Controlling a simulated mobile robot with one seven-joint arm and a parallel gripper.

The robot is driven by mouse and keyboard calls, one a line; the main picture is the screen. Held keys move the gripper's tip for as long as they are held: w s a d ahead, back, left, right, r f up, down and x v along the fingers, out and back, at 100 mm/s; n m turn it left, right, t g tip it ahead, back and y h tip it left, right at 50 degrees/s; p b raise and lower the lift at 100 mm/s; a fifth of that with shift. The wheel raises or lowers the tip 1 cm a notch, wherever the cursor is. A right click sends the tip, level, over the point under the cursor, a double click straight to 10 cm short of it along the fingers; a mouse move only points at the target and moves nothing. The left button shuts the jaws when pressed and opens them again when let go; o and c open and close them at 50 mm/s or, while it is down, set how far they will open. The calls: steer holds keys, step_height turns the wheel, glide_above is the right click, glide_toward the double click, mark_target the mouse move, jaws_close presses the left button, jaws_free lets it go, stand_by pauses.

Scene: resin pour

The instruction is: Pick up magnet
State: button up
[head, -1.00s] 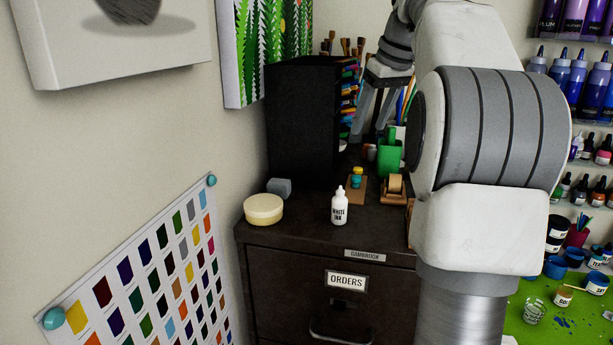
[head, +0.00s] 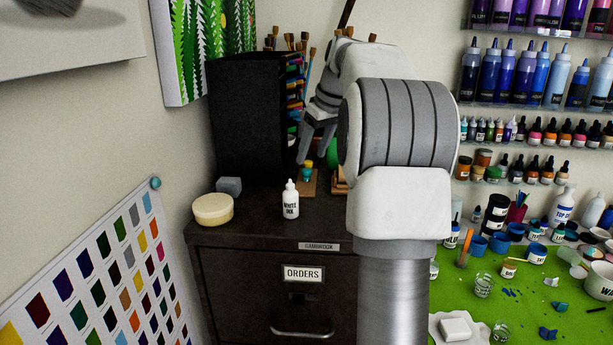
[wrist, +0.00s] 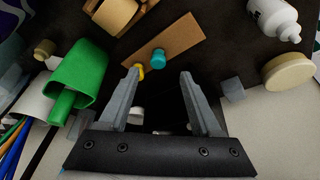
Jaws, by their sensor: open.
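Nothing in view is labelled as a magnet. Two small knob-like pieces, one teal (wrist: 158,57) and one yellow (wrist: 140,71), are at a flat tan board on the dark cabinet top and could be magnets. In the head view the teal piece (head: 307,178) shows just below my fingertips. My gripper (wrist: 160,73) is open and empty, pointing down. In the wrist view the yellow piece is by the left fingertip and the teal one lies just past the gap. I cannot tell the exact height between fingertips and pieces.
A white ink bottle (head: 291,203), a cream round tub (head: 213,209) and a grey block (head: 229,186) stand on the cabinet top (head: 255,228). A black organizer (head: 250,120) rises behind. A green container (wrist: 80,72) and a tape dispenser (wrist: 112,14) are close beside my gripper.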

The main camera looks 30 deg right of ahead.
mark_target(307, 170)
steer(key=shift+p+x, duration=0.3)
steer(key=shift+x, duration=2.35)
steer(key=shift+d, duration=0.15)
jaws_close()
